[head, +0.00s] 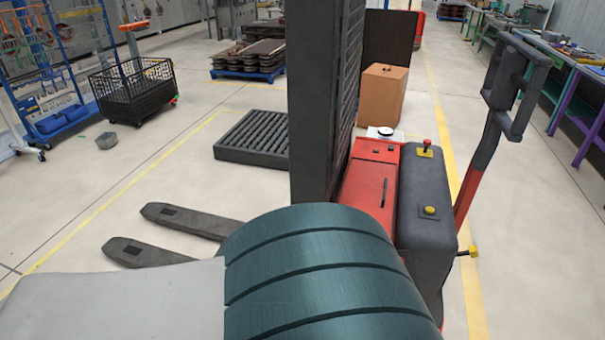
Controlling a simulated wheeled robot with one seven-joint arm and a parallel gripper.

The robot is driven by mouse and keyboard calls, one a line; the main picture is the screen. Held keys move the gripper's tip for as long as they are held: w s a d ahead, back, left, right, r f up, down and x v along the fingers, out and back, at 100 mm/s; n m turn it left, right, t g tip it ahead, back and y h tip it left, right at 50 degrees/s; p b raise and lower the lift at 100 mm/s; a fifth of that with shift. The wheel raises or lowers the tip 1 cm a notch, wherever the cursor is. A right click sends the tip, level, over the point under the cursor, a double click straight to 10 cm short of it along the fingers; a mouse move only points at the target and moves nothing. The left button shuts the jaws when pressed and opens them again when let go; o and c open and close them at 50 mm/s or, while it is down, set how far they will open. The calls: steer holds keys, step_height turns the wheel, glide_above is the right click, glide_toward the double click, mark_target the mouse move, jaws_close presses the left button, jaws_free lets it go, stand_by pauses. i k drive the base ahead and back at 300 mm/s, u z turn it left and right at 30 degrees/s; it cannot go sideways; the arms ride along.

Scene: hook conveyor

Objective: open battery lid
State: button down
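A red and dark grey pallet stacker stands in the head view, with a tall black mast (318,110) and two dark forks (195,222) pointing left. Its red top cover (366,183) lies flat and closed, with a thin black handle or slot on it. I cannot tell for sure whether this cover is the battery lid. Beside it is a dark grey housing (424,190) with a red knob (427,144) and a yellow button (429,210). My arm fills the bottom foreground and hides the stacker's near lower side. My gripper is not in view.
The steering handle (512,85) rises at the stacker's right. A cardboard box (383,95) stands behind it. A dark roller platform (255,138) lies on the floor to the left. A black mesh cart (133,92) stands farther left. Workbenches line the right. The left floor is mostly clear.

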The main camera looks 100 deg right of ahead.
mark_target(369, 187)
steer(key=z, duration=3.45)
steer(key=i, duration=1)
